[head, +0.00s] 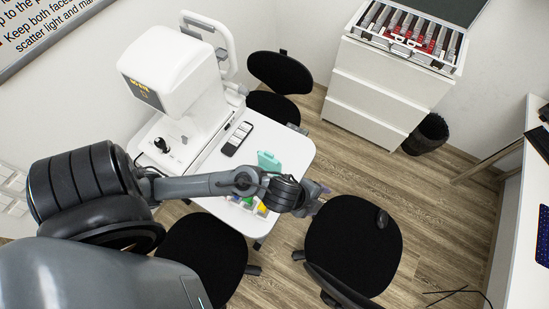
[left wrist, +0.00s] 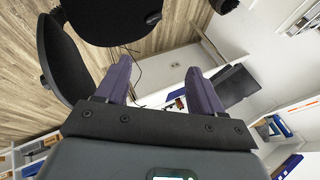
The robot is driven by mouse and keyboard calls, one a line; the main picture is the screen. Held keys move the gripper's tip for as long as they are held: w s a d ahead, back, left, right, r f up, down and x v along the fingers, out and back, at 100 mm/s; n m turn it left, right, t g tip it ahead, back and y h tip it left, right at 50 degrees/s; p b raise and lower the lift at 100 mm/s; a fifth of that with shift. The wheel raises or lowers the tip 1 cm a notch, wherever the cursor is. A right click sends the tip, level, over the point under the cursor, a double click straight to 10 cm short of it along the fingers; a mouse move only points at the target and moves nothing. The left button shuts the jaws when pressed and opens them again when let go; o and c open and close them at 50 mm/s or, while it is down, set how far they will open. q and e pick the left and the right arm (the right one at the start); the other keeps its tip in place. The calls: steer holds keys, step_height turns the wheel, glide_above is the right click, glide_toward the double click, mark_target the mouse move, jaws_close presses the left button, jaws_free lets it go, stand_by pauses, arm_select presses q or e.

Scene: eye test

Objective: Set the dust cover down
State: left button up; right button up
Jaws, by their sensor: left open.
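My left gripper (head: 315,195) reaches out past the right edge of the white table (head: 296,148). In the left wrist view, its two purple fingers (left wrist: 159,85) are wide apart with nothing held between them. I cannot pick out a dust cover for certain in either view. A white eye-test instrument (head: 178,70) stands on the table, with a lit display and a black joystick (head: 160,144), and no cover lies over it. A teal item (head: 268,161) is on the table behind my left forearm, its lower part partly hidden. My right gripper is not in view.
A black phone-like device (head: 237,138) lies on the table. A white drawer cabinet (head: 380,85) holds an open lens case (head: 408,38). A black bin (head: 427,134) stands beside it.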

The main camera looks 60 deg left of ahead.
arm_select(q)
steer(key=s+a+n+g+y, duration=0.1)
steer(key=s+a+n+g, duration=0.2)
steer(key=s+n, duration=0.8)
steer(key=shift+a+r+n+g+y, duration=0.35)
steer(key=shift+a+n, duration=0.45)
steer(key=shift+a, duration=0.45)
